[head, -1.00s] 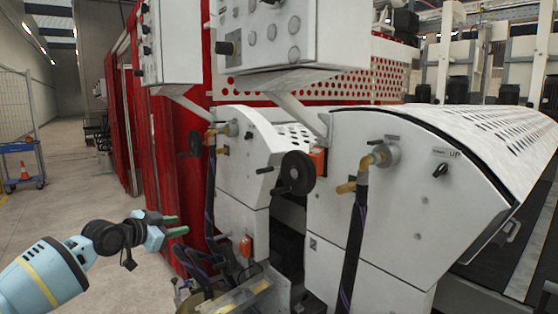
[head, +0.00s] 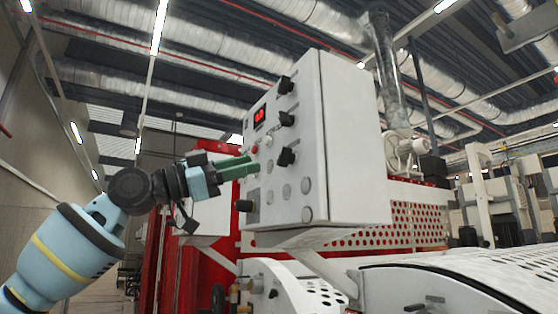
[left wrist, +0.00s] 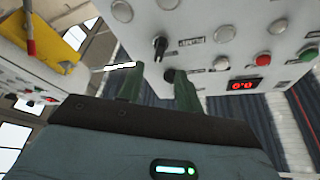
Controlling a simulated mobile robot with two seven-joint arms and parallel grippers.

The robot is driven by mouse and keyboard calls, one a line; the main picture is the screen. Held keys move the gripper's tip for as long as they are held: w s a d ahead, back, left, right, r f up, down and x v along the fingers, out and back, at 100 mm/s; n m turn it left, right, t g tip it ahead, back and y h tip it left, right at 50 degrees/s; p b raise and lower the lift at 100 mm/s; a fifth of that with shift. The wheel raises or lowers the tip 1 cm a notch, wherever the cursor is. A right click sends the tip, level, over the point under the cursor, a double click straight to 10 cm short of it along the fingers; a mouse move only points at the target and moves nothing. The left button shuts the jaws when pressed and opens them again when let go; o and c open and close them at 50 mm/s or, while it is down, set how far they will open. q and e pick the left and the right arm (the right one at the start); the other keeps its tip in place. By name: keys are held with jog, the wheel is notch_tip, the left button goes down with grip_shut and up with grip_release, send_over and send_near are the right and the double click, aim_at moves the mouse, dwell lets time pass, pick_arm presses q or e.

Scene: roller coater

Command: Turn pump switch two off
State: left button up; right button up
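The white control box (head: 340,140) carries three black rotary switches: an upper one (head: 286,85), a middle one (head: 286,119) and a lower one (head: 286,157). Their labels are too small to read, so I cannot tell which is pump switch two. My left gripper (head: 240,167) points at the panel's lower left part. In the left wrist view its two green fingers (left wrist: 157,90) are apart with nothing held. A black switch (left wrist: 160,46) with a light mark shows just beyond them, and another dark knob (left wrist: 170,75) lies close to the right finger. My right gripper is not in view.
A red lit display (head: 259,117) and a red button (head: 254,150) are on the same panel. A second panel (left wrist: 40,70) shows at left in the wrist view. Below the box are white machine covers (head: 440,280). Open room lies to the left.

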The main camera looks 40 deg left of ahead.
aim_at(279, 157)
pick_arm(q)
jog(key=p+x, duration=0.1)
jog(key=x, duration=0.5)
jog(key=shift+w+d+r, duration=0.15)
jog(key=shift+w+r, duration=0.05)
jog(key=shift+w+d, duration=0.2)
jog(key=shift+w, duration=0.35)
grip_shut()
